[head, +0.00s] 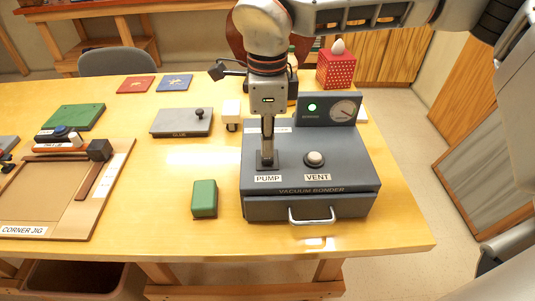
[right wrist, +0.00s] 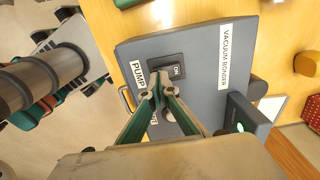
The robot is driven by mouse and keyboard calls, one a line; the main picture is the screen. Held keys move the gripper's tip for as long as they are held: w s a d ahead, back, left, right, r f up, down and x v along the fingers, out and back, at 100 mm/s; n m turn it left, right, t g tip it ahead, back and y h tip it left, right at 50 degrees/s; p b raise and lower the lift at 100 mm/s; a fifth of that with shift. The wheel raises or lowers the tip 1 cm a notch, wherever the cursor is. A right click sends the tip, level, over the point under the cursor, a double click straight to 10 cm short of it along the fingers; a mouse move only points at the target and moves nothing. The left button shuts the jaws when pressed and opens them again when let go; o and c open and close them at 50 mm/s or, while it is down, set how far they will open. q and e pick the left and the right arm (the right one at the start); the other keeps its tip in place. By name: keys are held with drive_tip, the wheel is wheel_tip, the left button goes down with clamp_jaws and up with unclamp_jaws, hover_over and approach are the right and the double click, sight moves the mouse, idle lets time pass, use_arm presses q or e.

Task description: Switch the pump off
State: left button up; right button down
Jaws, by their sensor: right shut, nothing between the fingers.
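The vacuum bonder (head: 345,178) is a blue-grey box with a front handle on the wooden table. Its pump switch (right wrist: 173,70) is a dark rocker in the right wrist view, with "ON" readable on one end. In the head view my right gripper (head: 267,160) points down just behind the PUMP label and mostly hides the switch. Its fingers are shut and empty, with the tips (right wrist: 152,86) right at the switch's edge; I cannot tell if they touch it. A green lamp (head: 312,107) is lit beside the gauge (head: 343,110). My left gripper is not in view.
The round VENT button (head: 314,158) sits right of the switch. A green block (head: 204,198) lies left of the bonder. A grey plate with a knob (head: 181,122), a corner jig (head: 45,195) and a red dotted box (head: 336,70) stand around. The table's front middle is clear.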

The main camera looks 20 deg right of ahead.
sight(268, 159)
drive_tip(key=shift+f+b, duration=0.4)
drive_tip(key=shift+f, duration=0.55)
idle(0.4)
drive_tip(key=shift+r, duration=0.1)
drive_tip(key=shift+r+p, duration=1.5)
drive_tip(key=shift+r, duration=0.45)
drive_tip(key=shift+r+p, duration=1.15)
drive_tip(key=shift+r, duration=0.4)
